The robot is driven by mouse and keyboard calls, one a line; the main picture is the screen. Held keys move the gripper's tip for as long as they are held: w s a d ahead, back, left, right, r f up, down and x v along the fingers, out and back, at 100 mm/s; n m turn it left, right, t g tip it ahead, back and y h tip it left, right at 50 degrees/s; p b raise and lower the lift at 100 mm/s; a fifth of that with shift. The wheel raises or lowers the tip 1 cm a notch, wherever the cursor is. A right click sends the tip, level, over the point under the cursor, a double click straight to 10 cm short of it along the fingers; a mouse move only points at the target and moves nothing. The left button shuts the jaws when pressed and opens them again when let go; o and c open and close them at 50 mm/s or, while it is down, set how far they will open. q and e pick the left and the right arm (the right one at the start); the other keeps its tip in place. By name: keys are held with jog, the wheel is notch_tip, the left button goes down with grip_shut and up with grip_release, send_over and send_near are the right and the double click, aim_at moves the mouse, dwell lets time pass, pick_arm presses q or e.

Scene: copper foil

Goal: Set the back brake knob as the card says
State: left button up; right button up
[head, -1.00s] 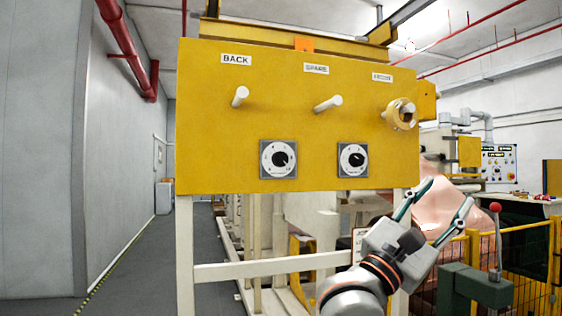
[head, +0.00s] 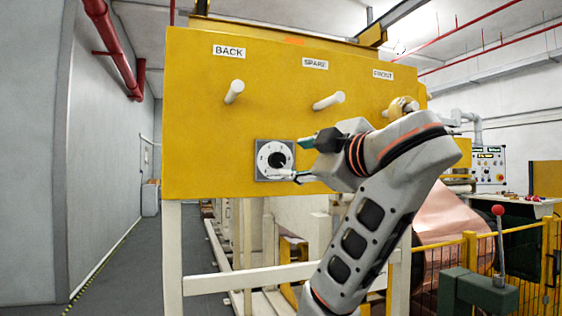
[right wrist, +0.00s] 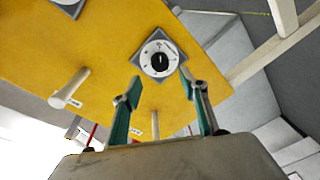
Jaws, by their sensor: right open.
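The back brake knob (head: 277,160) is a black knob on a round white dial with a grey square plate, below the BACK label (head: 228,51) on the yellow panel (head: 205,150). In the right wrist view the same knob (right wrist: 159,59) lies just beyond and between the fingertips. My right gripper (head: 296,160) is open and empty, just right of the dial in the head view; it also shows in the right wrist view (right wrist: 160,82). The dial's marks are too small to read. I cannot make out a card. My left gripper is not in view.
White pegs stick out under BACK (head: 234,91) and SPARE (head: 328,101); a yellow ring hangs under FRONT (head: 401,108). A second dial (right wrist: 68,3) shows in the right wrist view. A yellow fence (head: 505,250) and copper foil (head: 447,215) stand right. The left aisle (head: 125,260) is free.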

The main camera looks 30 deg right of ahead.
aim_at(279, 160)
jog(key=w, duration=0.2)
jog(key=w+b, duration=0.1)
jog(key=w, duration=0.2)
jog(key=shift+w+d+f+b, duration=0.1)
jog(key=shift+w+d+b, duration=0.2)
jog(key=shift+w+b, duration=0.05)
jog(key=shift+w+d, duration=0.15)
jog(key=shift+w, duration=0.8)
jog(key=shift+c, duration=0.4)
jog(key=c, duration=1)
